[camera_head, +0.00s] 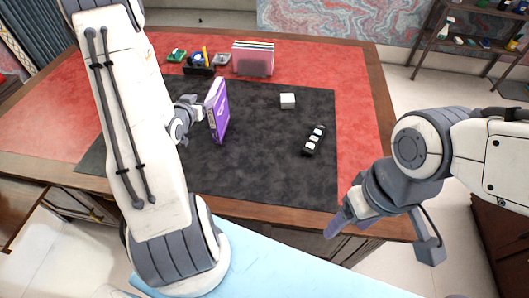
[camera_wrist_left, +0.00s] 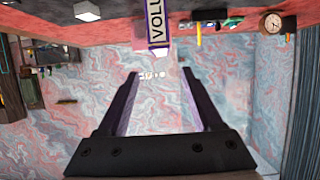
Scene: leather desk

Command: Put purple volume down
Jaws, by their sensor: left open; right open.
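The purple volume (camera_head: 219,115) stands upright on the dark desk mat (camera_head: 262,170), left of the mat's middle. My left gripper (camera_head: 198,108) is just left of the volume, partly hidden behind my left arm. My right gripper (camera_head: 384,236) is open and empty, near the desk's front right corner.
A white cube (camera_head: 287,101) and a black strip with white squares (camera_head: 313,140) lie on the mat to the right. A pink file holder (camera_head: 253,62) and a pen organizer (camera_head: 199,68) stand at the back. The mat's front middle is clear.

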